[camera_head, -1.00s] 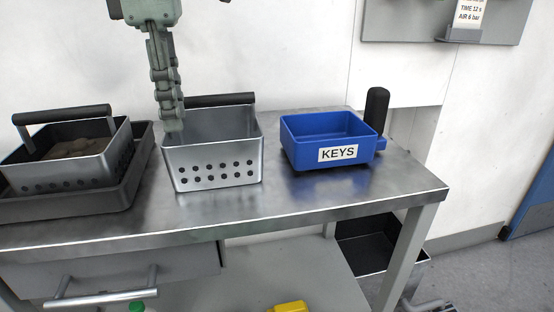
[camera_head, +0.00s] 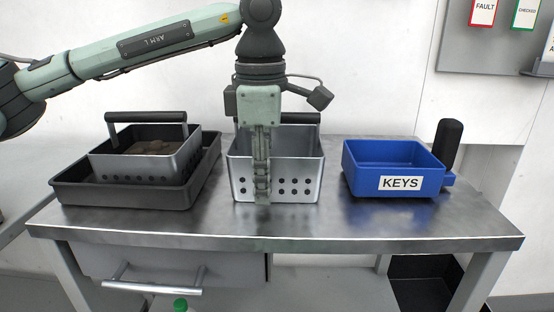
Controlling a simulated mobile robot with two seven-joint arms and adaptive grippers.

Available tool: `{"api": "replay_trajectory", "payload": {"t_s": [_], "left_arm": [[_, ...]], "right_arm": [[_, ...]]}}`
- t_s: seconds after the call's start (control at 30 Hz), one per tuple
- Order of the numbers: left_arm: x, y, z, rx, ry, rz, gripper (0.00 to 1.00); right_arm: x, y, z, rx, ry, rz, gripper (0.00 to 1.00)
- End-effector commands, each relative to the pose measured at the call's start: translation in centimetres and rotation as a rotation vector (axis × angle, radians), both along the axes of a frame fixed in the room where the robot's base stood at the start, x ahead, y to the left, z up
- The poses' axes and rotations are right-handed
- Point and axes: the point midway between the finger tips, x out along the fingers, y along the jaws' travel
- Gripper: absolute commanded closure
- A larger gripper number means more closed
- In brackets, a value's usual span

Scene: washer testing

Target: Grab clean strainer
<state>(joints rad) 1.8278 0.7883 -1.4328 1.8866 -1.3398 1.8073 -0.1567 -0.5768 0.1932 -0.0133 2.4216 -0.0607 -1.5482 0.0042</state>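The empty metal strainer (camera_head: 303,172), with a dark handle bar and holes in its front wall, stands upright on the steel table in the middle of the head view. Another strainer (camera_head: 186,160) on the left holds brownish contents and sits in a dark tray (camera_head: 82,194). My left gripper (camera_head: 262,192) points straight down at the empty strainer. Its near finger covers part of the front wall, left of centre. I see the fingers edge-on, so their gap and any contact with the wall are hidden. My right gripper is out of view.
A blue KEYS bin (camera_head: 362,182) stands right of the empty strainer, with a dark upright handle (camera_head: 449,143) at its right side. The steel table (camera_head: 330,222) is bare along its front. A drawer (camera_head: 222,268) and a dark bin (camera_head: 425,275) are below.

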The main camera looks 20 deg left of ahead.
Motion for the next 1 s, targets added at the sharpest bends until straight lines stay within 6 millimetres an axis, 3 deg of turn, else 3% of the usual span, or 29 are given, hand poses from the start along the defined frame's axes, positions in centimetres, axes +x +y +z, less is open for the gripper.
{"api": "replay_trajectory", "payload": {"t_s": [0.17, 0.4, 1.0], "left_arm": [[0.0, -0.01, -0.01, 0.0, 0.0, 0.0, 0.73], [0.01, -0.03, 0.02, 0.0, 0.0, 0.0, 1.0], [0.05, -0.1, 0.75, -0.002, -0.004, 0.0, 1.0]], "right_arm": [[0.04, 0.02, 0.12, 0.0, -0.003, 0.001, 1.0], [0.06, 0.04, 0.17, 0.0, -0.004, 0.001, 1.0], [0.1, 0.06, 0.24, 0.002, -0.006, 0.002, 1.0]]}}
